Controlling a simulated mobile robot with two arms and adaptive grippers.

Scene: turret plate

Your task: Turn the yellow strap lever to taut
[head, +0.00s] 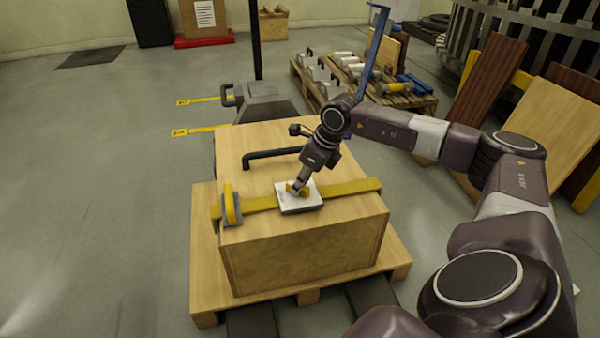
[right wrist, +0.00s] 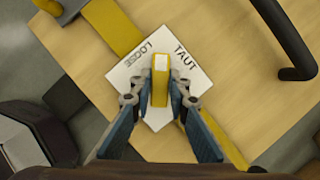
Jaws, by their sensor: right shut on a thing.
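The yellow strap lever (right wrist: 160,85) has a white tip and stands on a white plate (right wrist: 145,77) marked LOOSE and TAUT. In the right wrist view its tip points between the two words. In the head view the plate (head: 299,204) lies on a yellow strap (head: 350,188) across a wooden crate (head: 300,255). My right gripper (right wrist: 160,100) is shut on the lever, one finger on each side; it also shows from above in the head view (head: 298,188), where it hides most of the lever. My left gripper is not in view.
A black bar handle (head: 275,155) stands on the crate top behind the plate. A yellow and grey buckle (head: 231,206) sits at the crate's left edge. The crate rests on a wooden pallet (head: 204,270). The floor at left is mostly clear.

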